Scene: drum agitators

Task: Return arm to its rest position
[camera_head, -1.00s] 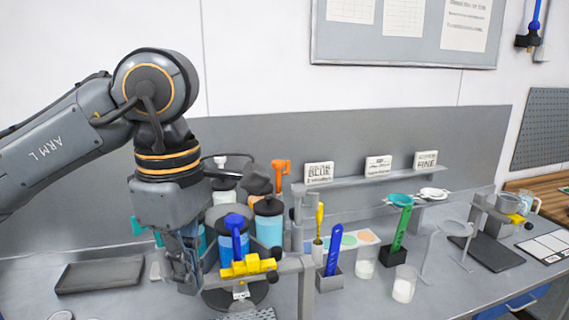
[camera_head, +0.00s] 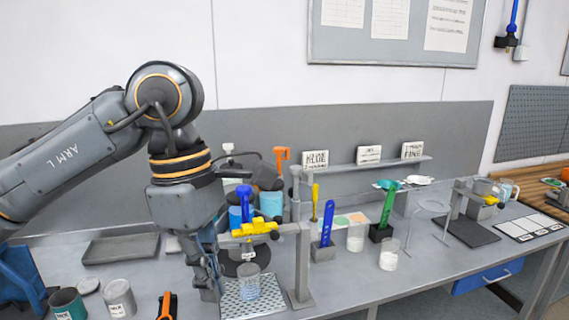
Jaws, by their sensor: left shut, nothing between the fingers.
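My left arm (camera_head: 70,160) comes in from the left, bends at a raised elbow and hangs down over the bench. My left gripper (camera_head: 209,288) points down, shut and empty, with its fingertips low at the left side of a perforated tray (camera_head: 232,306). A clear cup with bluish content (camera_head: 249,282) stands on that tray, just right of the fingers and apart from them. The arm hides part of the blue bottles behind it. My right gripper is not in view.
A grey stand with a yellow clamp (camera_head: 255,228) rises right of the gripper. Labelled cans (camera_head: 119,297) and an orange-and-black tool (camera_head: 167,306) are at front left. An empty dark tray (camera_head: 120,248) lies behind. Spoon holders and cups (camera_head: 388,257) stand to the right.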

